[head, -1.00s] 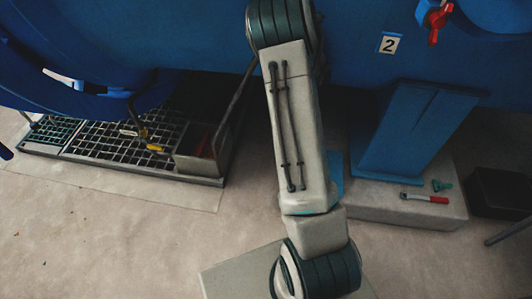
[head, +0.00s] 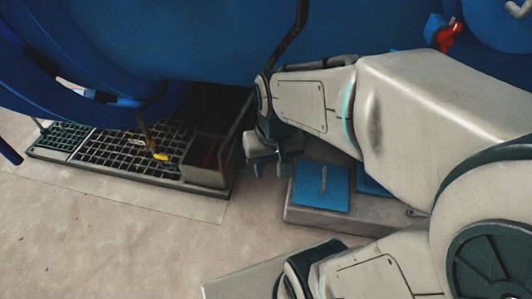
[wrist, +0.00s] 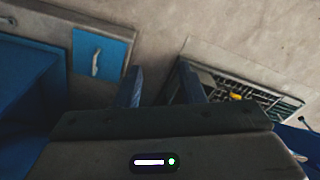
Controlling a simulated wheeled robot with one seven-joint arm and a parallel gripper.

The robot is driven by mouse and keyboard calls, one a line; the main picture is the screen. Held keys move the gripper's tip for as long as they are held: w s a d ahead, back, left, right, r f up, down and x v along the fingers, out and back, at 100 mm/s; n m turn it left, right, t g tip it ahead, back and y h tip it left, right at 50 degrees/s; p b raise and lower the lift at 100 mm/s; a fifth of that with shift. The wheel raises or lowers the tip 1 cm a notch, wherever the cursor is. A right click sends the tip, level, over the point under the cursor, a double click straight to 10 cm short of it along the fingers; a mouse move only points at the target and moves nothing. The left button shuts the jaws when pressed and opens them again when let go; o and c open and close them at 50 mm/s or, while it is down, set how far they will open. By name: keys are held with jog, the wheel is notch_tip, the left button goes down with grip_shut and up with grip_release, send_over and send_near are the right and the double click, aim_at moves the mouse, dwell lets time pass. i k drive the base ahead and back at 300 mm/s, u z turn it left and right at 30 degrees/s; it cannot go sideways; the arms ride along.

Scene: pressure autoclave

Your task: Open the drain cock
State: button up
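A small yellow handle (head: 160,156), which looks like the drain cock's lever, sits at the lower end of a dark pipe (head: 146,132) below the blue vessel, over a floor grate. The yellow handle also shows small in the wrist view (wrist: 236,97), beyond my right finger. My gripper (head: 270,170) hangs to the right of the grate and its box, apart from the handle. In the wrist view my gripper (wrist: 161,86) has its two fingers spread with bare floor between them. It is open and empty. The cock's body is too small to make out.
The floor grate (head: 110,145) carries a metal box (head: 205,160) at its right end. A blue plate (head: 321,187) lies on a grey plinth (head: 350,222) beside my gripper. A red valve handle (head: 448,36) is at upper right.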

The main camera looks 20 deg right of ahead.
aim_at(164, 157)
jog(key=u, duration=0.7)
jog(key=i, duration=0.8)
jog(key=u, duration=0.6)
